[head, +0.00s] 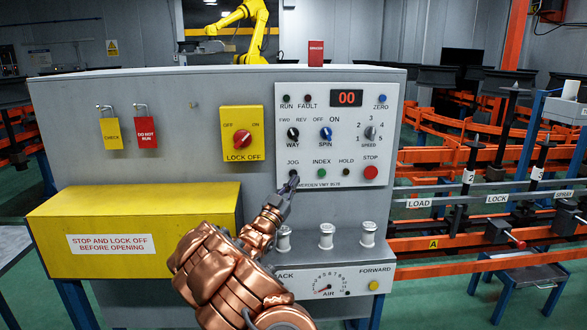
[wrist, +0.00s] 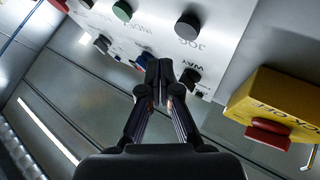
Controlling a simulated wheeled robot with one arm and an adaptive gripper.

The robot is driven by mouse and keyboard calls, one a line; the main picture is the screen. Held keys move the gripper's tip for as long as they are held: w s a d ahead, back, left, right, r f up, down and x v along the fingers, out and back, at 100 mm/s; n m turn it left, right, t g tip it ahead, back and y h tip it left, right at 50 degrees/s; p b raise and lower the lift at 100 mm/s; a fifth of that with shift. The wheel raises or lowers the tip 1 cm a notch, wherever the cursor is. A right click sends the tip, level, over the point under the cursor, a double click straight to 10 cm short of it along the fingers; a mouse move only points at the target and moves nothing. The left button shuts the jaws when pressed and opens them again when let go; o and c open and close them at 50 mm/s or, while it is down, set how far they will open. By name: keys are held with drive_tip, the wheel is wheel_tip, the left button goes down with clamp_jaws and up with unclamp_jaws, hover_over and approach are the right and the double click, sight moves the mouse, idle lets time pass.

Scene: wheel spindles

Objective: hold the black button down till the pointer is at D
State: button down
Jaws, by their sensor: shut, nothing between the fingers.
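The black button (head: 293,174) under the label JOG is on the white control panel (head: 311,102); it also shows large in the wrist view (wrist: 188,26). My gripper (head: 290,184) is shut and empty, its tips overlapping the lower edge of that button in the head view. In the wrist view my shut fingertips (wrist: 160,72) show apart from the button, beside the black WAY knob (wrist: 190,77). I see no pressing. A dial (head: 328,285) with a red pointer is on the lower front; the letter A is readable by it, and I cannot make out a D.
Beside JOG are the green INDEX button (head: 322,173), the dark HOLD button (head: 345,173) and the red STOP button (head: 371,172). Grey posts (head: 326,235) stand on the shelf below. A yellow box (head: 135,235) projects at left. A yellow FORWARD button (head: 374,285) is lower right.

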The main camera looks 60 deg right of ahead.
sight(293, 173)
drive_tip(key=shift+w+d, duration=0.7)
drive_tip(key=shift+d, duration=0.2)
drive_tip(key=shift+w+d, duration=0.15)
idle(0.9)
drive_tip(key=shift+w+d, duration=0.2)
drive_tip(key=shift+w+d, duration=0.25)
drive_tip(key=shift+d, duration=0.05)
idle(5.6)
